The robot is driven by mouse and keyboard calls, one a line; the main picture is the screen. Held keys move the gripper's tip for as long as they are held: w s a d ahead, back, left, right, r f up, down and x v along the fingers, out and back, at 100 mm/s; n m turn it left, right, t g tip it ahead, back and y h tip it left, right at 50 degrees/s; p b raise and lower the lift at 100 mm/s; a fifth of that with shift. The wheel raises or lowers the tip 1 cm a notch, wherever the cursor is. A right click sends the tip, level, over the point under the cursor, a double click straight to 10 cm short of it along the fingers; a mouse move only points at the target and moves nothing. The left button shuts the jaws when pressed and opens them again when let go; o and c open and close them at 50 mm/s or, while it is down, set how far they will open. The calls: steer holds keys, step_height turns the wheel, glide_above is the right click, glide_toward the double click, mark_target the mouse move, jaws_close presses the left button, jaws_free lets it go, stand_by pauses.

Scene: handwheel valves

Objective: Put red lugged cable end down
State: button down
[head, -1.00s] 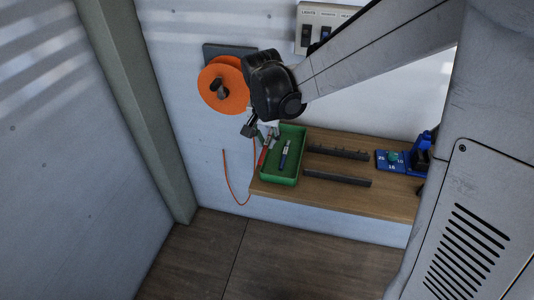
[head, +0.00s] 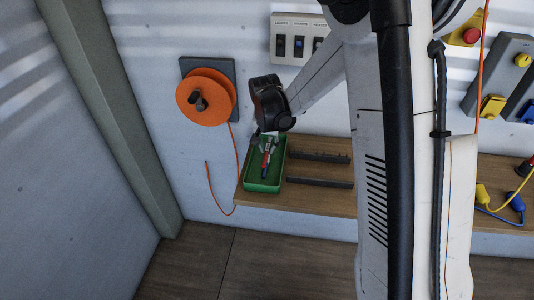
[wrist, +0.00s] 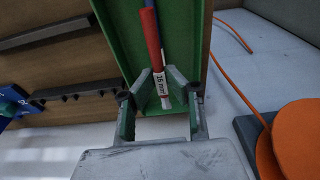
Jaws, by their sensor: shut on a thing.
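The red lugged cable end (wrist: 151,35) is a red stick with a white printed label reading "16 mm". My gripper (wrist: 162,82) is shut on it near the labelled end. The green tray (wrist: 121,38) lies behind the cable end in the wrist view. In the head view my gripper (head: 269,141) is over the back part of the tray (head: 262,188), and the red cable end (head: 266,163) shows inside the tray's outline. I cannot tell whether it touches the tray floor.
A blue piece (wrist: 149,3) lies in the tray, partly behind the red one. Dark slotted rails (head: 319,182) are right of the tray on the wooden shelf (head: 315,203). An orange reel (head: 202,98) hangs on the wall, its orange cable (head: 213,195) looping beside the tray.

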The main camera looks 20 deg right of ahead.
mark_target(267, 150)
step_height(267, 150, down, 3)
steer(key=shift+f, duration=0.1)
steer(key=shift+f+b, duration=0.5)
steer(key=c, duration=1.7)
jaws_free()
steer(key=shift+c, duration=0.2)
steer(key=shift+r, duration=0.1)
